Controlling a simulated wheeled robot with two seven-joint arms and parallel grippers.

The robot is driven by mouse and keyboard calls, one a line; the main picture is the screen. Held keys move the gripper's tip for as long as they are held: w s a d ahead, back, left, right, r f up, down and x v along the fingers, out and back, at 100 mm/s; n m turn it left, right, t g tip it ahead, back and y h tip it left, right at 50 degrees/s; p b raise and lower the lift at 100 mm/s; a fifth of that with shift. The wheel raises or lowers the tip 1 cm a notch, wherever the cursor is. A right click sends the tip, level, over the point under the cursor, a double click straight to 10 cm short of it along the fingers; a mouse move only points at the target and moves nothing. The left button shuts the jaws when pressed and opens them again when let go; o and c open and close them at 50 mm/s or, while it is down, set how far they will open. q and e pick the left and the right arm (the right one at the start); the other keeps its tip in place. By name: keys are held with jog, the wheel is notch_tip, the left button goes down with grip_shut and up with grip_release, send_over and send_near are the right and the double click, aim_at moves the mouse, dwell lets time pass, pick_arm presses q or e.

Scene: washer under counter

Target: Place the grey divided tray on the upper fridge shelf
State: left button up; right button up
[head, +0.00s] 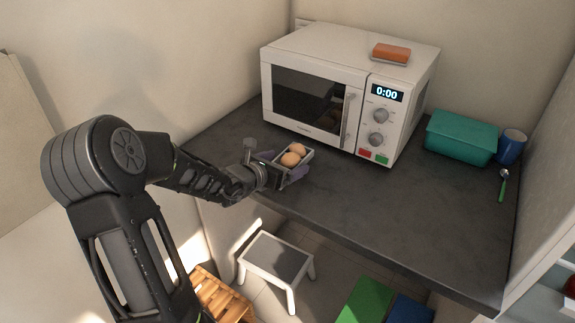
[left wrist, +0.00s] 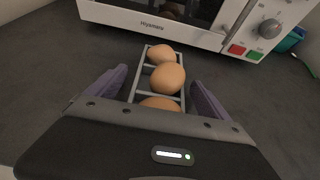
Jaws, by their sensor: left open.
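The grey divided tray (head: 309,156) stands on the dark counter just in front of the microwave, with brown eggs in its compartments. In the left wrist view the tray (left wrist: 139,84) points away from me, and three eggs show in a row. My left gripper (head: 277,167) is open at the tray's near end. In the left wrist view its purple-grey fingers (left wrist: 160,82) stand on both sides of the tray, with visible gaps. The tray's near end is hidden by the gripper body. My right gripper is not in view.
The white microwave (head: 310,60) is close behind the tray, with an orange sponge (head: 391,53) on top. A teal container (head: 461,138), blue mug (head: 511,147) and green-handled spoon (head: 502,186) are at right. A step stool (head: 277,257) stands below. The counter's middle is clear.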

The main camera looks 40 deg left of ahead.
pick_arm(q)
jog(key=shift+c, duration=0.4)
jog(key=c, duration=1.5)
notch_tip(320, 180, up, 10)
jog(key=shift+r+p, duration=0.1)
jog(key=shift+p, duration=0.7)
